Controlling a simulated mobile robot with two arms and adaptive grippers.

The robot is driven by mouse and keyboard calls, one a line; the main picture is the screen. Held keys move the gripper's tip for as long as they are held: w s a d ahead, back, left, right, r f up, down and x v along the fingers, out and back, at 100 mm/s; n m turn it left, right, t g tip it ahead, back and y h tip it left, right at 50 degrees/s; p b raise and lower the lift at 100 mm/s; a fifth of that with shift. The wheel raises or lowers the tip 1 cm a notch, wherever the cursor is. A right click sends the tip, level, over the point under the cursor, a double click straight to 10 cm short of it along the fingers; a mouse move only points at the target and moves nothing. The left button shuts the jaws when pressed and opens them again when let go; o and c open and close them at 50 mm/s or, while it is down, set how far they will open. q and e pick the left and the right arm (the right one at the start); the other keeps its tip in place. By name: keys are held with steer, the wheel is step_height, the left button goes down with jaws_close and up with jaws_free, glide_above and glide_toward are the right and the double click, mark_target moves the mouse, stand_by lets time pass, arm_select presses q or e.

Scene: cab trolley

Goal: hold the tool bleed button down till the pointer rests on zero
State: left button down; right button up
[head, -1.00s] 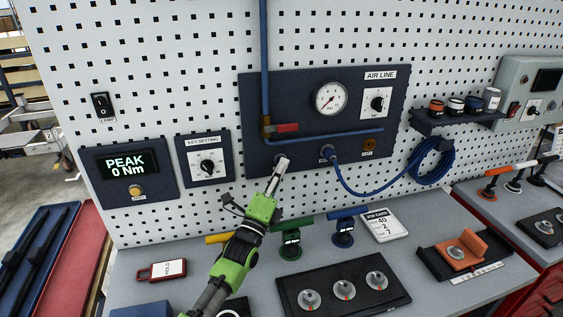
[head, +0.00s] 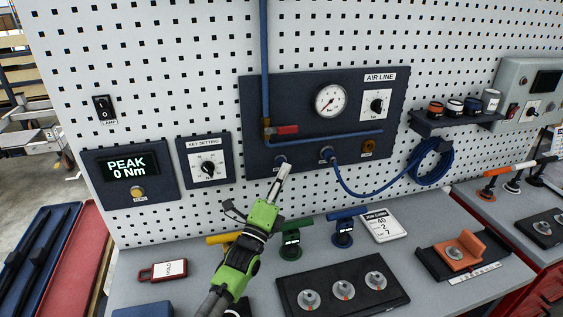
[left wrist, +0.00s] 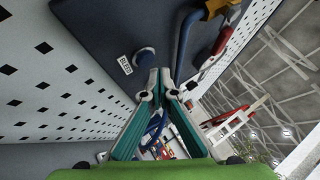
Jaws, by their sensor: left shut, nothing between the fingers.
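In the head view the button (head: 281,159) shows just above the tip of my left gripper (head: 284,168). The left gripper is shut and empty. In the left wrist view its fingertips (left wrist: 158,80) are close beside the button and seem just apart from it. The round white gauge (head: 330,100) is on the panel; its pointer is too small to read surely. My right gripper is not in view.
A red-handled valve (head: 286,130) and blue pipe are above the button. A blue hose (head: 350,190) leaves the fitting to its right. A key setting box (head: 207,158) is at left. Coloured tools (head: 291,243) and a dark tray (head: 300,275) are on the bench below.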

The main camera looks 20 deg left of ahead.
arm_select(q)
steer(key=s+d+p, duration=0.1)
steer(key=s, duration=0.1)
steer(key=s+d+p, duration=0.1)
steer(key=s, duration=0.1)
steer(key=shift+d+p, duration=0.35)
steer(key=shift+d, duration=0.05)
stand_by(0.4)
